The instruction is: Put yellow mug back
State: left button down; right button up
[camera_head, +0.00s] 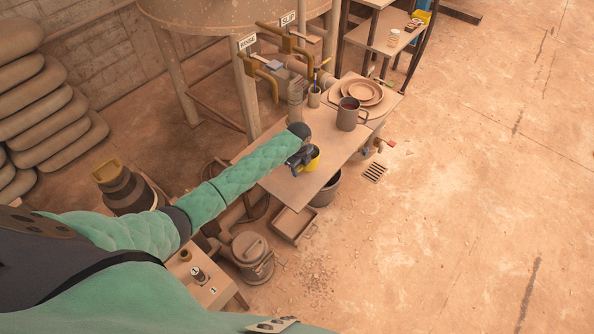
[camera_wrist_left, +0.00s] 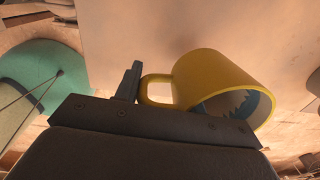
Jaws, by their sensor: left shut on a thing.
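The yellow mug (camera_head: 314,161) is at the near part of the pale table (camera_head: 291,189), partly hidden by my left gripper (camera_head: 301,157). In the left wrist view the yellow mug (camera_wrist_left: 212,80) shows its handle toward the jaws and its open mouth to the lower right, with a dark blue-grey inside. My left gripper (camera_wrist_left: 135,92) is shut at the mug's handle. I cannot tell whether the mug's base touches the tabletop. My right gripper is not in view.
A dark bucket (camera_head: 327,190) stands below. The floor to the right is open.

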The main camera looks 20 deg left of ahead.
pick_arm(q)
jog(key=shift+w+a+f, duration=0.15)
jog(key=shift+a+f, duration=0.2)
jog(key=shift+a, duration=0.2)
jog(key=shift+f+p, duration=0.85)
jog(key=shift+f, duration=1.15)
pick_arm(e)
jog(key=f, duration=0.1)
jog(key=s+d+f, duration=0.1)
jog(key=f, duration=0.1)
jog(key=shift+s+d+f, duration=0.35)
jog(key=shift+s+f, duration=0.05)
pick_arm(q)
jog(key=shift+f, duration=0.15)
jog(key=c, duration=1)
grip_release()
jog(key=shift+o, duration=0.7)
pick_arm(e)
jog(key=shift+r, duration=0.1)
